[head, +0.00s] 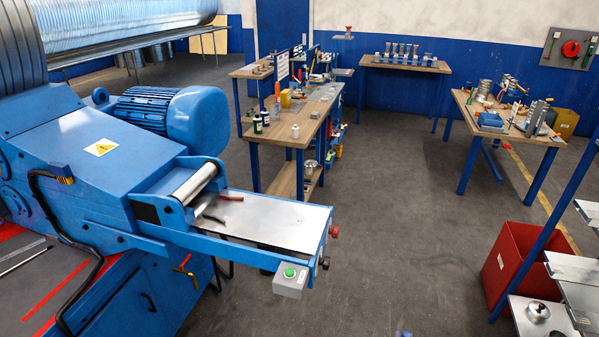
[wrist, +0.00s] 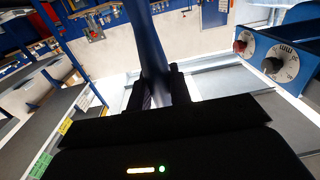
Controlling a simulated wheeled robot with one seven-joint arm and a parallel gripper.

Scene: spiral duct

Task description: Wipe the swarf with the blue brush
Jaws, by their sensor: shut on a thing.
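In the wrist view my gripper (wrist: 157,82) is shut on a long dark blue handle, which I take for the blue brush (wrist: 148,40). It runs up from between the fingers and out of the top of the picture; no bristles show. The gripper is not seen in the head view. No pile of swarf can be made out clearly. On the blue machine's flat metal bed (head: 275,218) lie a small dark curved piece (head: 213,218) and a red-handled piece (head: 230,198), too small to identify.
A control box with a green button (head: 290,272) hangs at the bed's front. Wooden workbenches (head: 400,66) with tools stand behind. A red bin (head: 517,262) and metal shelves are at right. Grey floor between is clear. Dial knobs (wrist: 272,65) show right in the wrist view.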

